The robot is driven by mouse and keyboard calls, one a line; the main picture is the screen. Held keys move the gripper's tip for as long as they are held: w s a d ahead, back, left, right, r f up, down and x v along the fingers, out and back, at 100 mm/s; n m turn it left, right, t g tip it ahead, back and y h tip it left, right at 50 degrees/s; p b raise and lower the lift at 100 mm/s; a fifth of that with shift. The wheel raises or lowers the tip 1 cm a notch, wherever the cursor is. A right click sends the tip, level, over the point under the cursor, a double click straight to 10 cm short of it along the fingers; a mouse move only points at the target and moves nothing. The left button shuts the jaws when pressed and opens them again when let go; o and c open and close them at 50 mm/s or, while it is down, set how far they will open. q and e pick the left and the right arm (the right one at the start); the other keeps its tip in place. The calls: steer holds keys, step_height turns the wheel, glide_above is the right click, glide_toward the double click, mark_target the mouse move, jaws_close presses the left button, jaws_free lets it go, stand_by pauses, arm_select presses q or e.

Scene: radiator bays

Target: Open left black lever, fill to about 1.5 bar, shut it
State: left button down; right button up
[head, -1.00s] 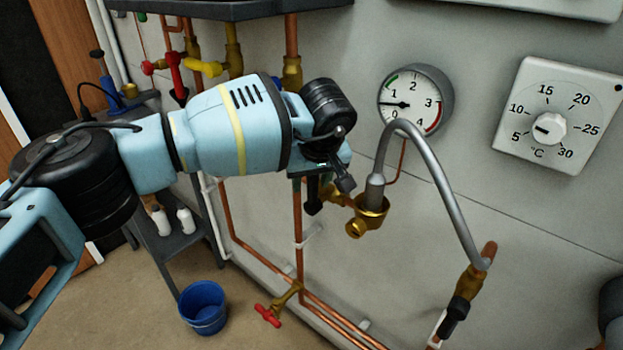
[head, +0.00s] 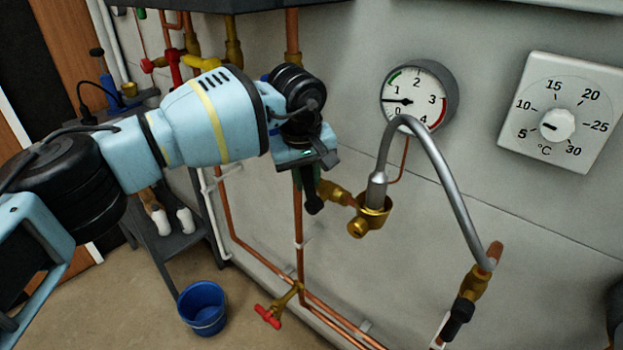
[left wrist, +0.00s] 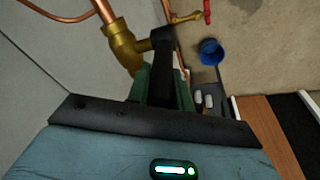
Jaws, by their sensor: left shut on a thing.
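The left black lever (head: 313,204) sits at the brass valve (head: 333,191) on the left end of the filling loop. My left gripper (head: 308,180) is shut on this lever; its green fingers flank the lever (left wrist: 161,72) in the left wrist view, beside the brass valve body (left wrist: 123,47). The wrist hides part of the lever in the head view. The pressure gauge (head: 418,97) has its needle pointing left, between 0 and 1. The grey hose (head: 450,185) arches to a second brass valve with a black handle (head: 459,317). My right gripper is not in view.
A white thermostat dial (head: 557,125) is on the wall at right. Copper pipes run low along the wall, with a red-handled tap (head: 267,316) above the floor. A blue bucket (head: 203,309) stands on the floor; a grey stand (head: 165,245) with white bottles is behind my arm.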

arm_select(q)
steer(key=shift+w+a+f+g+h, duration=0.3)
steer(key=shift+g+h, duration=0.1)
steer(key=shift+h, duration=0.1)
steer(key=shift+r, duration=0.15)
steer(key=c, duration=1.3)
jaws_free()
steer(key=shift+o, duration=0.2)
steer(key=v, duration=0.7)
steer(key=shift+a+r+b, duration=0.15)
steer(key=shift+r+b, duration=0.1)
steer(key=shift+b, duration=0.2)
